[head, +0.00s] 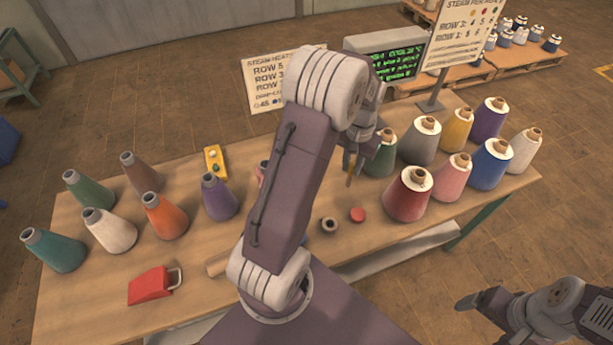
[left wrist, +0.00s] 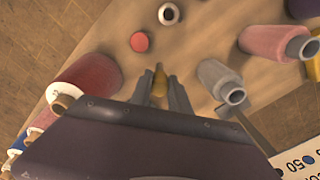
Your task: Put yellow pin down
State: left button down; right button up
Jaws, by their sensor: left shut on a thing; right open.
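My left gripper (head: 354,165) is shut on the yellow pin (head: 350,178), a short slim piece pointing down at the middle of the table. The pin (left wrist: 160,84) also shows between the fingers (left wrist: 161,88) in the left wrist view. In the head view the pin appears above the tabletop, left of the dark green cone; whether its lower end touches anything is hard to tell. My own left arm hides part of the table and much of the gripper. My right gripper (head: 478,301) is open and empty, off the table's right front side.
Thread cones stand in groups left and right, including a dark red one (head: 408,196). A red disc (head: 357,215) and a small hollow spool (head: 329,225) lie mid-table.

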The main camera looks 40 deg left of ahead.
pick_arm(q)
jog(key=s+a+f+p, duration=0.2)
jog(key=s+a+f, duration=0.4)
jog(key=a+f, duration=0.4)
jog(key=shift+f, duration=0.45)
pick_arm(e)
jog(key=shift+s+d+r, duration=0.1)
jog(key=shift+s+r, duration=0.15)
jog(key=shift+r, duration=0.75)
pick_arm(q)
jog(key=shift+s, duration=0.1)
jog(key=shift+d+f, duration=0.1)
jog(key=c, duration=1.2)
grip_release()
jog(key=shift+c, duration=0.2)
pick_arm(e)
jog(key=shift+f, duration=0.1)
